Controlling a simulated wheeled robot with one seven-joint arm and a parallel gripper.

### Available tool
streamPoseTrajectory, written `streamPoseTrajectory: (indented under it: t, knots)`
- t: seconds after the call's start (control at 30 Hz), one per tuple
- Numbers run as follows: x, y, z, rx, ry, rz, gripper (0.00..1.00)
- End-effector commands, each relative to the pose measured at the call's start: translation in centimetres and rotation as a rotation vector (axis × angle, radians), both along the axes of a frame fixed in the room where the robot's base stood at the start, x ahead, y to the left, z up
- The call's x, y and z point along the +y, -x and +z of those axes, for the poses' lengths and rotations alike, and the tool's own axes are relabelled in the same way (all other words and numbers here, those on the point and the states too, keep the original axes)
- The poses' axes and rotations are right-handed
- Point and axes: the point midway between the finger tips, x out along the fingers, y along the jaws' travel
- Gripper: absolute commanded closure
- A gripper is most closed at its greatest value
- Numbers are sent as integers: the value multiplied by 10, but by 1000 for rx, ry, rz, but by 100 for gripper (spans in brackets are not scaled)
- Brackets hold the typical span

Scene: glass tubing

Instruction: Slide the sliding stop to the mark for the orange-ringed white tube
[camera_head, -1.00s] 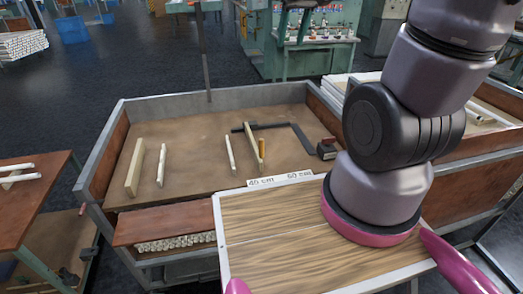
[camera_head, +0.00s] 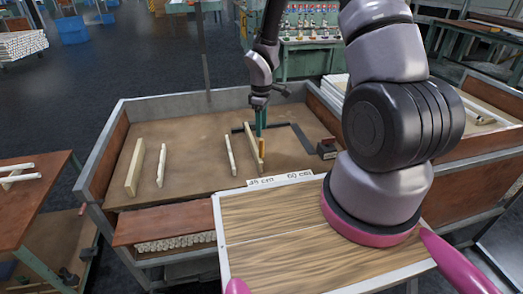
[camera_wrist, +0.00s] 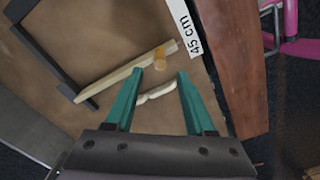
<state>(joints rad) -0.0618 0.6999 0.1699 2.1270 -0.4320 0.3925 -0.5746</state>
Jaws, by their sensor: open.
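A cream bar (camera_head: 251,139) with an upright orange peg (camera_head: 262,148) lies on the brown tray; it looks like the sliding stop. In the wrist view the bar (camera_wrist: 112,82) runs diagonally, with the orange peg (camera_wrist: 160,58) near its label end. My gripper (camera_head: 261,132) points down, open and empty, over the bar. In the wrist view its teal fingertips (camera_wrist: 160,73) are just short of the peg and straddle part of a white tube (camera_wrist: 157,93) below. That tube (camera_head: 230,155) lies left of the bar; I cannot make out an orange ring on it.
A label strip (camera_head: 280,180) with 45 cm and 60 cm edges the tray's near side. A black angled frame (camera_head: 302,138) lies right of the bar. A longer cream bar (camera_head: 135,167) and another white tube (camera_head: 161,165) lie left. A small dark box (camera_head: 327,149) sits right.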

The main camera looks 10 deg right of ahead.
Motion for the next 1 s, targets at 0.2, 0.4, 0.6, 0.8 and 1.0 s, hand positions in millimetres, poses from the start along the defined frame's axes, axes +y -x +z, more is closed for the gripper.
streamPoseTrajectory:
  t: [0.2, 0.4, 0.6, 0.8, 1.0]
  knots:
    - [1, 1, -29, 4, 1, 3, 45]
    - [0, 1, -67, 4, 1, 1, 45]
    - [0, 0, -96, 2, 1, 0, 45]
    - [0, 0, -106, 0, 0, 0, 45]
    - [0, 0, -106, 0, 0, -1, 45]
